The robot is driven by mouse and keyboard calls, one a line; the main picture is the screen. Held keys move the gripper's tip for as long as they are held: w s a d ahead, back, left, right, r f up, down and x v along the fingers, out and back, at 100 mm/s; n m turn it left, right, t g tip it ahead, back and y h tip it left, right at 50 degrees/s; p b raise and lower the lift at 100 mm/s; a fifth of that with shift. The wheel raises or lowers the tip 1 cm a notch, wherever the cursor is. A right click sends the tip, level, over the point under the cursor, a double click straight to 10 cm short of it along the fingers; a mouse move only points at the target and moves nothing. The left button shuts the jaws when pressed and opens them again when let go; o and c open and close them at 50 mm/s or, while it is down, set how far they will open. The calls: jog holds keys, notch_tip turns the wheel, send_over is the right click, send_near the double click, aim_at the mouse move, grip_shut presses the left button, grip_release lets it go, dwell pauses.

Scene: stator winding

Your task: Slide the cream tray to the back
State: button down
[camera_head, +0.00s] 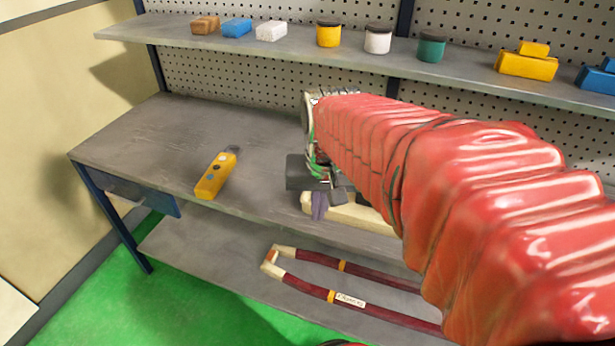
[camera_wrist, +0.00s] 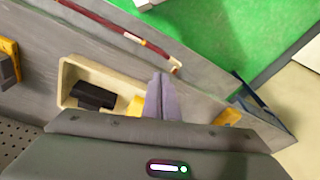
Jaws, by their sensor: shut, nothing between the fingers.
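The cream tray (camera_head: 350,212) sits on the grey workbench near its front edge, mostly hidden by my arm in the head view. In the wrist view the tray (camera_wrist: 82,66) shows its rim, with a black block (camera_wrist: 93,95) and a yellow piece (camera_wrist: 134,106) inside. My gripper (camera_head: 319,205) points down at the tray's left end. Its purple-grey fingers (camera_wrist: 160,97) are together and empty, covering part of the tray's end in the wrist view. I cannot tell whether they touch the tray.
A yellow handheld meter (camera_head: 216,176) lies on the bench left of my gripper. Bare bench (camera_head: 135,140) is free around it. A shelf (camera_head: 290,44) with coloured blocks and jars runs above the back.

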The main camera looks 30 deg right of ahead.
jog(key=d+f+m+g, duration=0.2)
jog(key=d+f+m, duration=0.2)
jog(key=d, duration=0.5)
jog(key=shift+w+d+f+y, duration=0.25)
jog(key=shift+d+f+y, duration=0.05)
jog(key=shift+y, duration=0.1)
notch_tip(320, 180, down, 10)
jog(key=shift+r, duration=0.2)
jog(key=shift+w+d+f, duration=0.15)
jog(key=shift+f, duration=0.1)
jog(key=shift+w+d, duration=0.55)
jog(key=shift+d, duration=0.2)
jog(key=shift+w+d, duration=0.55)
jog(key=shift+d, duration=0.15)
jog(key=shift+r, duration=0.1)
